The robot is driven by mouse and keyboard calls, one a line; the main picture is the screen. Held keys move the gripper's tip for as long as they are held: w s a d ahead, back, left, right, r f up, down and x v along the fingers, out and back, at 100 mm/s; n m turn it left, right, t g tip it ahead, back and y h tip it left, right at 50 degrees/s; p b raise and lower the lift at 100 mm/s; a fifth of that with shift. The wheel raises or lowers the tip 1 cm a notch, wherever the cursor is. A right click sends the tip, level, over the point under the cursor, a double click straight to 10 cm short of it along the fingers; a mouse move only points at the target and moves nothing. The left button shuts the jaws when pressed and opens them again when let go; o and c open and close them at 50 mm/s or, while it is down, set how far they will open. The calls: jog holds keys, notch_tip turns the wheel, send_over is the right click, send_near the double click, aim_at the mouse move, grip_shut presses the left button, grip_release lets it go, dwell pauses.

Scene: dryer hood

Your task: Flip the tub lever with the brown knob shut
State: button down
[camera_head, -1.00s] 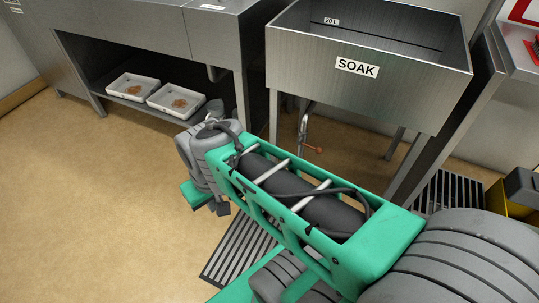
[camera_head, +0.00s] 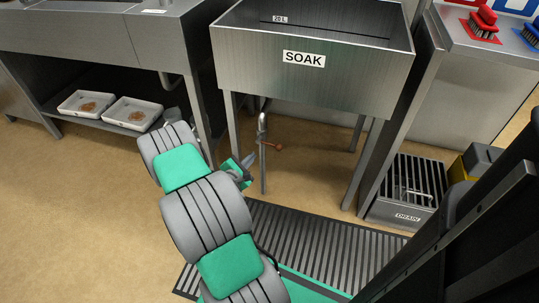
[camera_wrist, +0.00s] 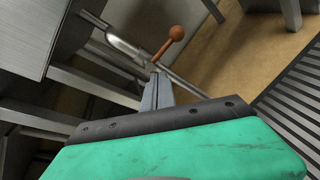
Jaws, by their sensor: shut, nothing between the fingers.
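The steel tub (camera_head: 262,75) marked SOAK stands on legs, with a metal drain pipe (camera_head: 263,160) below it. The lever's brown knob (camera_head: 279,147) sticks out to the right of the pipe. In the wrist view the knob (camera_wrist: 177,33) is a round orange-brown ball on a short stem, beside the pipe (camera_wrist: 125,45). My gripper (camera_head: 248,162) is just left of the pipe, below the tub. In the wrist view my gripper (camera_wrist: 157,76) has its fingers together and empty, with the tips close to the lever's stem. I cannot tell whether they touch it.
A steel counter with two white trays (camera_head: 85,103) on its low shelf is at the left. A striped floor grate (camera_head: 320,245) lies in front of the tub. A box marked DRAIN (camera_head: 405,190) stands at the right. Brushes (camera_head: 483,22) lie on the right counter.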

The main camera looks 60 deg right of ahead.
aim_at(271, 145)
jog(key=s+f+n+t+h, duration=0.1)
jog(key=s+f+n+t, duration=0.1)
jog(key=s+f+n, duration=0.5)
jog(key=w+d+r+n+b, duration=0.1)
jog(key=w+d+r+b, duration=0.1)
jog(key=d, duration=0.7)
jog(key=shift+w+r, duration=0.7)
jog(key=shift+w, duration=0.1)
